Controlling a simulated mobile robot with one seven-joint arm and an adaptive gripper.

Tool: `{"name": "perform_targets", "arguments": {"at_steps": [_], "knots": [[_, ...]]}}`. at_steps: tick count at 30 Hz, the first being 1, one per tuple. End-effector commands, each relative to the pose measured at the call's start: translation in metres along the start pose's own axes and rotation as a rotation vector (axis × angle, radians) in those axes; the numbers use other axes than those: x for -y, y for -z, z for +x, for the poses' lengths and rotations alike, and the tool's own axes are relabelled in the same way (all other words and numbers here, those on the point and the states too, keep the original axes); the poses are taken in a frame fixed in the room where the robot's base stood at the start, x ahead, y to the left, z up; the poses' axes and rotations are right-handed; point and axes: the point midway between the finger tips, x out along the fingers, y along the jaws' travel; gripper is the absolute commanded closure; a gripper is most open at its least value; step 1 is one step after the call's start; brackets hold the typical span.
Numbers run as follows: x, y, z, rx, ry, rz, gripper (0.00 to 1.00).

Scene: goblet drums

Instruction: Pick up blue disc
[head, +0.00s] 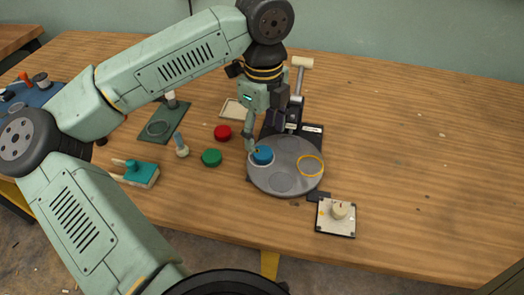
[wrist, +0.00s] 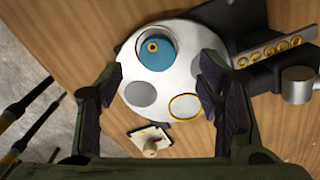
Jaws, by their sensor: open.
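The blue disc (head: 262,155) sits on the round grey plate (head: 284,184), near the plate's upper left edge, in the head view. My gripper (head: 264,142) is over the plate's far left part, close to the disc. In the wrist view my gripper (wrist: 161,92) has its fingers wide apart with nothing between the tips. The disc lies beyond the line between the fingertips. The exact height gap cannot be told.
A red disc (head: 222,132) and a green disc (head: 211,157) lie left of the plate. A yellow ring (head: 310,166) marks the plate's right side. A black stand with a lever (head: 300,75) rises behind. A small white board (head: 336,217) lies in front. The table's right side is clear.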

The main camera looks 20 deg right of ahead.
Motion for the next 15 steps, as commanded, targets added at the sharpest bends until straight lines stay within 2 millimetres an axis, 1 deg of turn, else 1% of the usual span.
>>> {"name": "perform_targets", "arguments": {"at_steps": [5,12,15], "knots": [[-0.002,0.003,0.014,-0.005,0.000,0.002,0.39],[-0.004,0.004,0.047,-0.004,0.001,0.002,0.39],[-0.004,0.004,0.052,-0.003,0.002,0.002,0.39]]}}
